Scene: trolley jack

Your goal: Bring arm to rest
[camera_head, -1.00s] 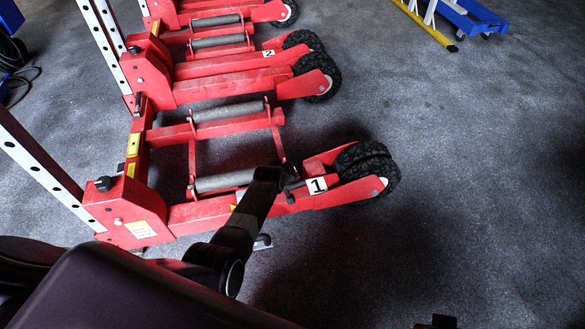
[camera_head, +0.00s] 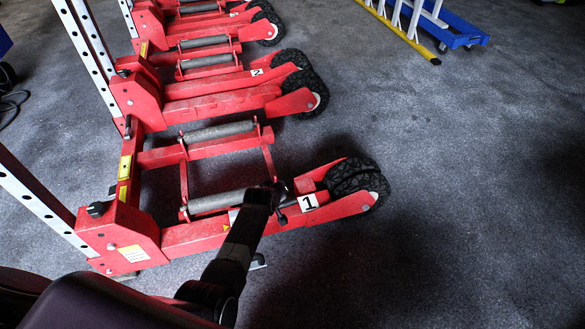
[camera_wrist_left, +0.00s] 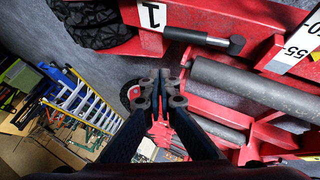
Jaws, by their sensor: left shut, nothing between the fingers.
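In the left wrist view my left gripper (camera_wrist_left: 160,90) is shut and empty. Its fingertips are beside the jack. A grey lever with a black tip (camera_wrist_left: 205,38) lies beyond the fingertips, next to the number 1 label. Whether anything touches it I cannot tell. My right gripper is not in view.
A second red jack (camera_head: 215,97), marked 2, and another behind it stand further back. White perforated posts (camera_head: 40,210) rise at the left. A blue wheeled base with a yellow-footed ladder (camera_head: 425,47) is at the upper right. The grey carpet at the right is clear.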

